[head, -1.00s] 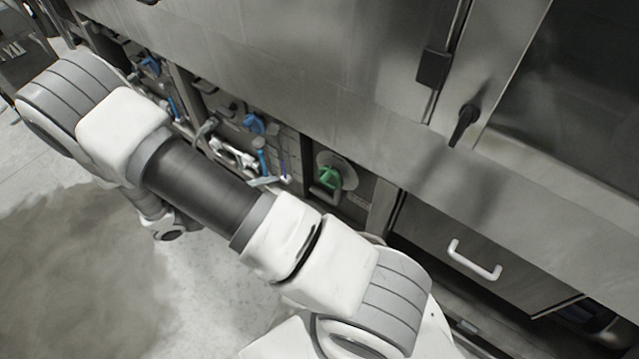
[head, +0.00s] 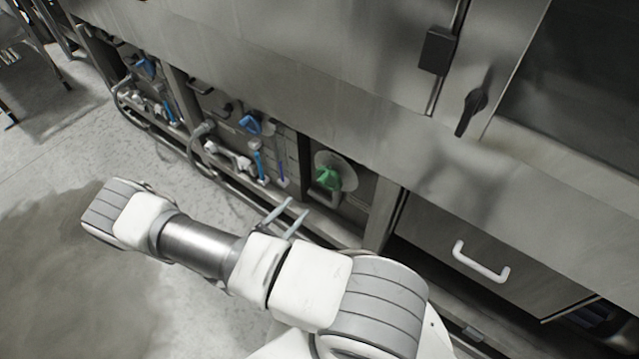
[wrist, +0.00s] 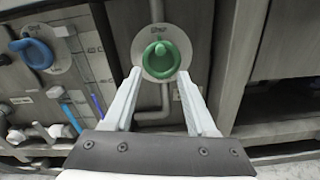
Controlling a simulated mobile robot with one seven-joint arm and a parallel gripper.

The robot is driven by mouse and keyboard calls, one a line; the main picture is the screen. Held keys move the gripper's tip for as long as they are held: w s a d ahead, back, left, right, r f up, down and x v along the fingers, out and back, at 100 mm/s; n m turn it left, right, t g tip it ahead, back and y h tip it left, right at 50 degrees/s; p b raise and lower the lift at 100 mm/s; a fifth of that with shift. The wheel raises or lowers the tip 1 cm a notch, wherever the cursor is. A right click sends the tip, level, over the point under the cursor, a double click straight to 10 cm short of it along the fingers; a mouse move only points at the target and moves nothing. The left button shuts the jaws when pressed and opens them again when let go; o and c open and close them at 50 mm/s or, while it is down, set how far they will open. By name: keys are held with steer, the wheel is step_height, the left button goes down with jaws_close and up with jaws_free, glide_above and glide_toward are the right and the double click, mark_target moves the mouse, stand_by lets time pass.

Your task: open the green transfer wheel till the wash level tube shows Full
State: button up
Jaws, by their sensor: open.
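The green transfer wheel (head: 327,178) sits on a round pale plate low on the machine's front, right of the blue parts. In the wrist view the green wheel (wrist: 161,58) is straight ahead, just beyond and between the fingertips. My gripper (head: 287,213) is open and empty, in front of and a little below left of the wheel in the head view, apart from it. In the wrist view my gripper (wrist: 160,85) shows both fingers spread. Blue tubes (head: 260,160) stand left of the wheel; another view of them is in the wrist view (wrist: 72,117). Their level markings are too small to read.
Blue wheels (head: 250,123) and pale pipes (head: 228,158) lie left of the green wheel. A drawer with a white handle (head: 481,262) is to the right. A steel panel overhangs the recess. Open floor (head: 60,170) lies at left.

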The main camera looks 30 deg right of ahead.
mark_target(320, 181)
steer(key=b+x, duration=0.1)
steer(key=x, duration=1)
steer(key=shift+w+d, duration=0.1)
steer(key=shift+d, duration=0.25)
steer(key=shift+c, duration=0.4)
jaws_close()
